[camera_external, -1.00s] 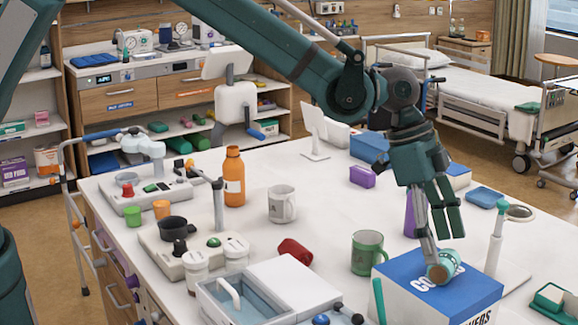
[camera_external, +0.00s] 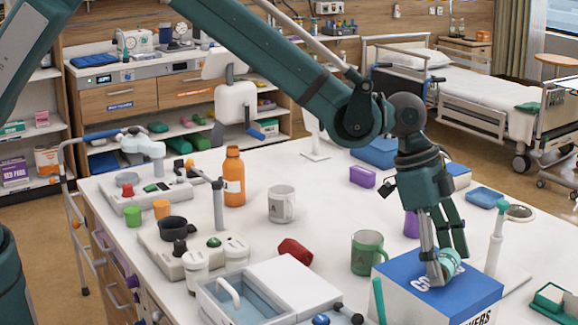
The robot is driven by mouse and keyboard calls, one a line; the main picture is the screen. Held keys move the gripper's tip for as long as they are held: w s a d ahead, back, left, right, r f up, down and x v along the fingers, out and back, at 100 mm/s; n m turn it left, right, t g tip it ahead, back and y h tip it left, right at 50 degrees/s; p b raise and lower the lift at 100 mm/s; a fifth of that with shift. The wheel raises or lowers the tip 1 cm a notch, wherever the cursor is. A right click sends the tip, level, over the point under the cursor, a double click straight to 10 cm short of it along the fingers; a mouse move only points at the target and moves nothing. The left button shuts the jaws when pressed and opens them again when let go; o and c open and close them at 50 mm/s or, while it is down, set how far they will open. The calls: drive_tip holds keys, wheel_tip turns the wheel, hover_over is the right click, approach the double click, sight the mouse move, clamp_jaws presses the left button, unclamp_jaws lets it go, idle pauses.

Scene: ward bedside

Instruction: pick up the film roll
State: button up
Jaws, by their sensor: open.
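The film roll (camera_external: 447,260) is a small teal and cream cylinder lying on top of a blue and white box (camera_external: 407,290) at the right front of the table. My gripper (camera_external: 445,270) is right at the roll, pointing down, with its fingers spread around it. A silver finger stands at the roll's left side and the dark teal fingers are behind and to its right. The fingers partly hide the roll. I cannot tell whether any finger touches it. The roll rests on the box top.
A green mug (camera_external: 367,253) stands left of the box, and a purple thing (camera_external: 411,224) is just behind it. A white and teal upright tool (camera_external: 496,238) stands close on the right. A red object (camera_external: 295,251) and a clear-sided tray (camera_external: 245,297) lie further left.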

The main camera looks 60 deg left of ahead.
sight(446, 255)
drive_tip(key=c, duration=1.1)
drive_tip(key=shift+r, duration=0.15)
wheel_tip(446, 255, up, 10)
drive_tip(key=shift+f+b, duration=0.15)
drive_tip(key=shift+b, duration=0.15)
idle(0.3)
